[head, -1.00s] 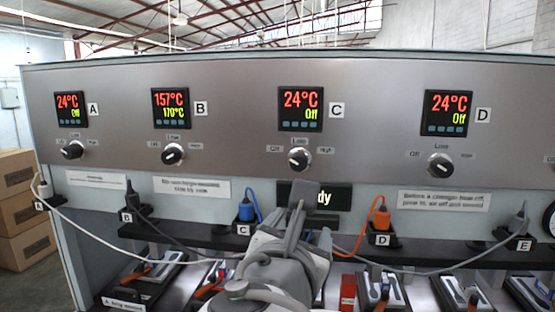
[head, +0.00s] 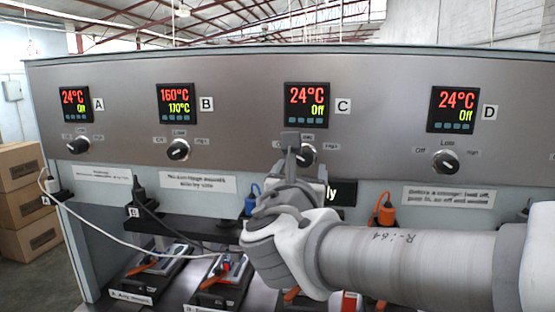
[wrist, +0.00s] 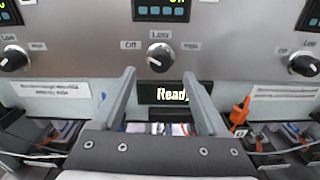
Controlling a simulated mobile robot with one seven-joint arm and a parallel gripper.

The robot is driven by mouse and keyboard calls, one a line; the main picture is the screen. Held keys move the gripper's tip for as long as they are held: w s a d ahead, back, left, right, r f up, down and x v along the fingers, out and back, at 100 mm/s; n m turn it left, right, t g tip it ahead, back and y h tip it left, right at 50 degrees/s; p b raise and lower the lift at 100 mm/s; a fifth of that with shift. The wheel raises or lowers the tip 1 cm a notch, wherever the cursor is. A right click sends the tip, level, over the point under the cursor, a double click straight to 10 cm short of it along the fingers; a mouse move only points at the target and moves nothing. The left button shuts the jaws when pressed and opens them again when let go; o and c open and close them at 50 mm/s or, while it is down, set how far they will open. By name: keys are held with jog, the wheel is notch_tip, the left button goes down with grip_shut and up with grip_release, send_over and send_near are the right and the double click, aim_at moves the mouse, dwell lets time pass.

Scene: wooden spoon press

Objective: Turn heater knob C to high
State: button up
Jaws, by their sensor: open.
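Heater knob C (head: 306,155) is a round black knob with a white pointer on the grey panel, under the display (head: 307,106) marked C. That display reads 24°C and Off. In the head view my gripper (head: 290,142) partly covers the knob and its labels. The wrist view shows knob C (wrist: 160,58) between Off, Low and High labels, its pointer's exact direction hard to tell. My gripper (wrist: 159,76) is open and empty, with its fingertips to either side of the knob, slightly below it in the picture. I cannot tell any contact.
Knobs A (head: 78,146), B (head: 178,149) and D (head: 446,162) sit on the same panel. Display B (head: 177,104) reads 160°C over 170°C. Below are a shelf with plugs and cables, including an orange plug (head: 383,214), and presses (head: 150,270). Boxes (head: 22,210) stand at left.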

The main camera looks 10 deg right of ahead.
aim_at(304, 159)
jog(key=x, duration=0.6)
grip_shut()
dwell(0.3)
